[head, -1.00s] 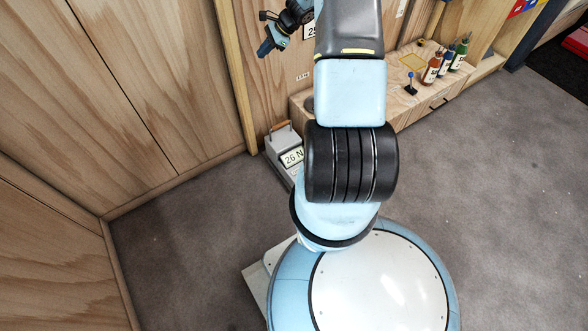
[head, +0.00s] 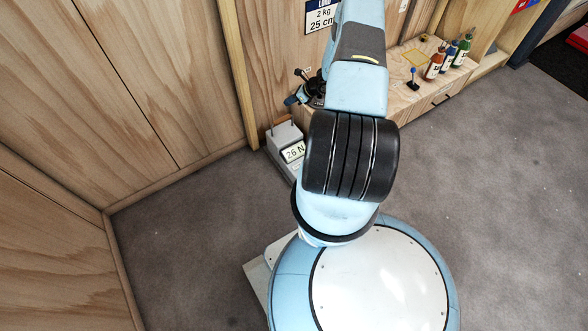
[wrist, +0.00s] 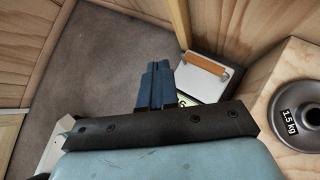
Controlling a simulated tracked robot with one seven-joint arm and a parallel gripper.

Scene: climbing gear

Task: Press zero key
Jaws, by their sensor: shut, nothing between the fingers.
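A grey device (head: 285,133) with a wooden handle stands on the floor against the wooden wall, left of the bench. Its display (head: 293,152) reads 26 N. My arm hides its lower right part, and I cannot make out a zero key. My gripper (head: 290,101) is above the device near the bench's left end, apart from it. In the wrist view my gripper (wrist: 155,66) is shut and empty. The device (wrist: 203,70) shows beyond and right of the fingers there, its display mostly hidden by my wrist.
The wooden bench (head: 432,102) carries several bottles (head: 448,56) and a small blue-knobbed lever (head: 412,78). A round metal weight marked 1.5 kg (wrist: 298,112) sits at the right in the wrist view. A load sign (head: 321,16) hangs on the wall. Grey floor (head: 190,225) is clear at left.

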